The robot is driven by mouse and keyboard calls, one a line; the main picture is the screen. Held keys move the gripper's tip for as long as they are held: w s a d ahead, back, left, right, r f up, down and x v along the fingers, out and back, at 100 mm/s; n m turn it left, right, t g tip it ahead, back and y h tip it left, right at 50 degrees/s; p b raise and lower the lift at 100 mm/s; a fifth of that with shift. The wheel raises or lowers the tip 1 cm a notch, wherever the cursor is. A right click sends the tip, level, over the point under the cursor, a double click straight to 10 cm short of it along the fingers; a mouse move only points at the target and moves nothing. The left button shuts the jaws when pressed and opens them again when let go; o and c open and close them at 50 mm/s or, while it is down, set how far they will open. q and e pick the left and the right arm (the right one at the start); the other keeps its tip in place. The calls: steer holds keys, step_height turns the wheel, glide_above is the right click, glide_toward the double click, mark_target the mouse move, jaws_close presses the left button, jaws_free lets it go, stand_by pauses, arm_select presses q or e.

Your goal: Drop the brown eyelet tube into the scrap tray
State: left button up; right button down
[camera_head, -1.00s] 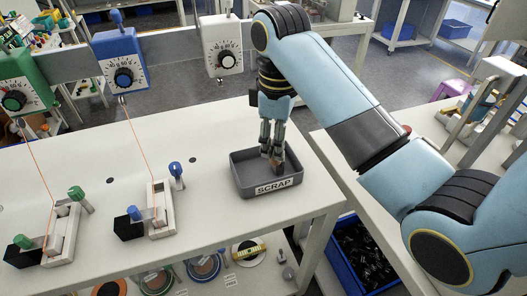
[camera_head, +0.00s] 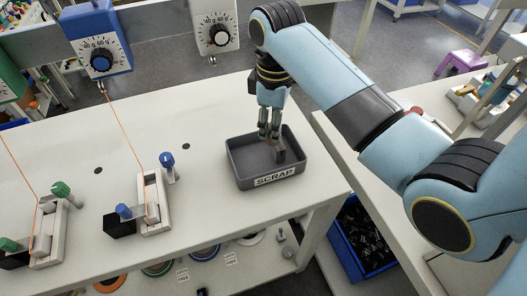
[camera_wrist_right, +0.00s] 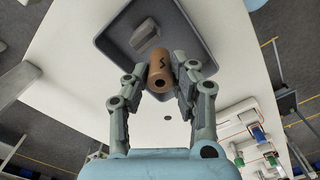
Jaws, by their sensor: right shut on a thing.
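The brown eyelet tube (camera_wrist_right: 158,72) shows in the right wrist view, with a dark hole at its near end and a black mark on its side. My right gripper (camera_head: 270,137) is shut on it, with a finger on each side. The gripper points down over the grey scrap tray (camera_head: 239,179), which carries a white SCRAP label; the tray also shows in the wrist view (camera_wrist_right: 113,48). In the head view the fingers mostly hide the tube. I cannot tell the exact gap between tube and tray floor. My left gripper is out of view.
A grey block (camera_wrist_right: 146,36) lies in the tray. Left of the tray on the white table (camera_head: 215,115) stand clamp fixtures (camera_head: 153,205) with blue and green knobs. A blue bin (camera_head: 352,270) stands low at the right.

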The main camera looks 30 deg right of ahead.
steer(key=shift+s+a, duration=0.1)
steer(key=c, duration=1.5)
jaws_free()
steer(key=o, duration=0.5)
steer(key=shift+f, duration=0.1)
steer(key=shift+c, duration=0.2)
steer(key=shift+r, duration=0.25)
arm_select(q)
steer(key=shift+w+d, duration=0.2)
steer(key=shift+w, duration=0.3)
arm_select(e)
step_height(320, 180, up, 7)
steer(key=shift+r, duration=0.1)
